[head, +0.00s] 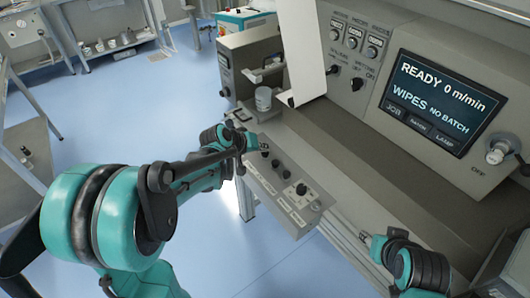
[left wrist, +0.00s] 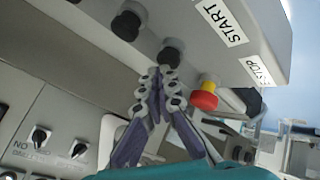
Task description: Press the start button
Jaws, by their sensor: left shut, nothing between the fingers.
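The control panel (head: 285,190) is a grey box with a row of dark knobs and buttons. In the left wrist view, the START label (left wrist: 222,22) lines up with a dark round button (left wrist: 172,50). My left gripper (left wrist: 158,74) is shut and empty, its fingertips right at this button; I cannot tell whether they touch it. In the head view, my left gripper (head: 250,140) is over the far end of the panel and hides part of it. My right gripper (head: 364,238) is low at the right, small, its fingers unclear.
A red and yellow emergency stop (left wrist: 207,92) sits beside the dark button. A screen (head: 436,101) reads READY, 0 m/min, WIPES, NO BATCH. A white web (head: 302,50) hangs above the machine, near a cup (head: 263,98). Blue floor (head: 150,110) is open at the left.

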